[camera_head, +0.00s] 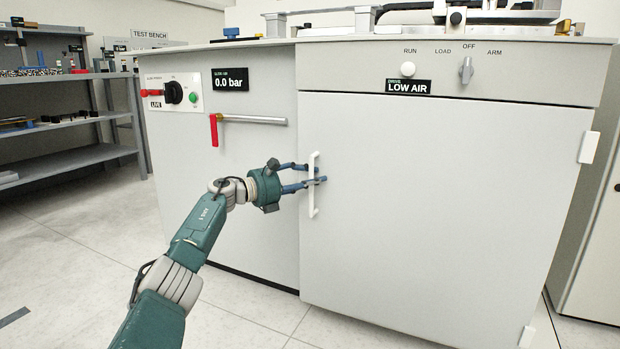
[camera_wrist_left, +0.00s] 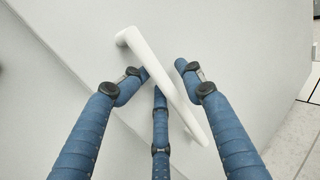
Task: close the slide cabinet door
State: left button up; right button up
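The slide cabinet door (camera_head: 450,200) is the large light grey panel at the front of the bench in the head view. It looks flush or nearly so with the cabinet front; a small gap cannot be ruled out. Its white vertical bar handle (camera_head: 313,205) is near its left edge. My left gripper (camera_head: 318,173) is at the handle, its blue fingers spread. In the left wrist view, the handle (camera_wrist_left: 165,75) runs diagonally between the left gripper's fingers (camera_wrist_left: 160,75), with a gap visible by the right fingertip. Finger contact cannot be told. My right gripper is out of view.
White hinges (camera_head: 588,147) are on the door's right side. Left of the door are a red-ended lever (camera_head: 250,119), a pressure display (camera_head: 230,79) and a valve panel (camera_head: 173,93). A "LOW AIR" display (camera_head: 408,87) is above the door. The floor (camera_head: 100,245) in front is clear.

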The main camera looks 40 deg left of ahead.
pick_arm(q)
jog(key=shift+w, duration=0.45)
jog(key=v, duration=1.2)
jog(key=shift+r, duration=0.2)
jog(key=shift+s, duration=0.1)
dwell(0.4)
